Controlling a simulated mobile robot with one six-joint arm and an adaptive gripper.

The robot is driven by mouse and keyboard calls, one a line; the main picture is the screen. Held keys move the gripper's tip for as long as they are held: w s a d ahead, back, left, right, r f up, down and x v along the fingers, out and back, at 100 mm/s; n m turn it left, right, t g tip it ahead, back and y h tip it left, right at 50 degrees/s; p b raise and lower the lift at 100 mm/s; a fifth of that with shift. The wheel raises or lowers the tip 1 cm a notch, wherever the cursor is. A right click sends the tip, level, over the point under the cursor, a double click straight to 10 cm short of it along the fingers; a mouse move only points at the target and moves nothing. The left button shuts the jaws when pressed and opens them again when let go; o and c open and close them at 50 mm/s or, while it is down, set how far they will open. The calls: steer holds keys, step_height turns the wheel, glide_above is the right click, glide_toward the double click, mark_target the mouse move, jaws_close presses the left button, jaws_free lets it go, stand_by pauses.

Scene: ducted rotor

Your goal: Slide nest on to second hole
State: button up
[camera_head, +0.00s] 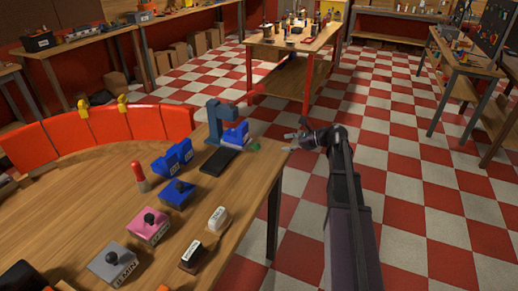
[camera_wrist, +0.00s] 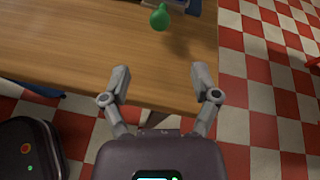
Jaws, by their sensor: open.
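My gripper (camera_head: 291,142) is open and empty beyond the right edge of the wooden table. In the wrist view its two spread fingers (camera_wrist: 160,78) point at the table, with nothing between them. A green knob (camera_wrist: 160,17) lies ahead of the fingers, apart from them; it also shows in the head view (camera_head: 253,147). It sits beside a blue block (camera_head: 236,134) at a blue upright stand with an overhanging arm (camera_head: 213,122). A dark flat plate (camera_head: 217,162) lies in front of the stand. I cannot tell which part is the nest, and no holes are discernible.
Blue blocks (camera_head: 172,158), a pink block (camera_head: 149,227), a grey block (camera_head: 112,263) and a red-topped peg (camera_head: 139,176) stand on the table. Orange panels (camera_head: 97,128) line its back. Checkered floor (camera_head: 410,190) is open to the right. Another workbench (camera_head: 295,42) stands behind.

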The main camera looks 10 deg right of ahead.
mark_target(259, 145)
steer(key=b+x, duration=0.4)
steer(key=x, duration=0.8)
steer(key=shift+r, duration=0.1)
